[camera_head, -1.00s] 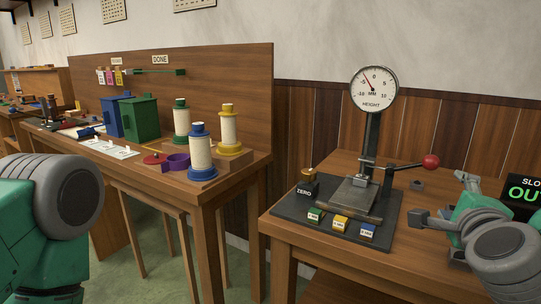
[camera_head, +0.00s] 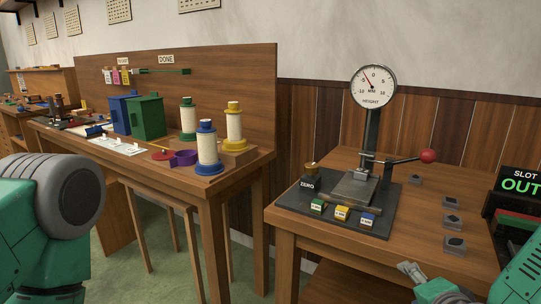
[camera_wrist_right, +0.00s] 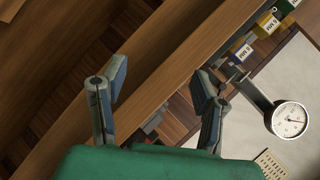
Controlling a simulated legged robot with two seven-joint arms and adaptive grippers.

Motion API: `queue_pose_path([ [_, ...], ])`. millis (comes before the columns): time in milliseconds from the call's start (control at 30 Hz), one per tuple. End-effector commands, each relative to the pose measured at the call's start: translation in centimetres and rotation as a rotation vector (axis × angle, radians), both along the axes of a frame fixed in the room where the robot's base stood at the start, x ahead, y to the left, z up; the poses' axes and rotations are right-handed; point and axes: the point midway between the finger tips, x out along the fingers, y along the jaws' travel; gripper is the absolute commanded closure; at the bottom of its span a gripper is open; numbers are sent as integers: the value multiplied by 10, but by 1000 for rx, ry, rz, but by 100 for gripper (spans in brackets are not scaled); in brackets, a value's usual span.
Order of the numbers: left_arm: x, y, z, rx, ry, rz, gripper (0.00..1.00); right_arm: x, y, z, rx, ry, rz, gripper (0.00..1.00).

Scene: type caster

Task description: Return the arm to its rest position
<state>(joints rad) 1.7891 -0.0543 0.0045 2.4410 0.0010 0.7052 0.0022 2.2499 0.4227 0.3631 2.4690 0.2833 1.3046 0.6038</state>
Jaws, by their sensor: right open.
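My right gripper (camera_head: 410,272) is low in the head view, at the front edge of the right-hand table (camera_head: 420,240), apart from everything on it. In the right wrist view its two fingers (camera_wrist_right: 160,85) are spread with nothing between them. The rest of the right arm runs out at the bottom right corner. Part of my left arm shows at the left edge of the head view, but its gripper is out of the picture.
A height gauge (camera_head: 373,88) with a red-knobbed lever (camera_head: 428,156) stands on a dark base. Several small grey blocks (camera_head: 452,220) lie to its right, beside a display box (camera_head: 520,180) reading OUT. Spools (camera_head: 207,150) stand on the left bench. Floor shows between the tables.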

Motion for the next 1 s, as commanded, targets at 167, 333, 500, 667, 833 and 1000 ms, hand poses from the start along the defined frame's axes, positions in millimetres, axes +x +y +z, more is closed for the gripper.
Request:
queue_pose_path([
  [167,0,0,0,0,0,0,60,-62,16,-105,-245,311,321,44],
  [333,0,0,0,0,0,0,60,-153,13,-190,-459,623,708,44],
  [500,0,0,0,0,0,0,60,-227,-1,-231,-580,834,1018,44],
  [667,0,0,0,0,0,0,60,-257,-10,-242,-619,916,1152,44],
  [833,0,0,0,0,0,0,60,-260,-10,-242,-622,925,1167,44],
  [1000,0,0,0,0,0,0,60,-260,-10,-242,-622,923,1165,44],
])
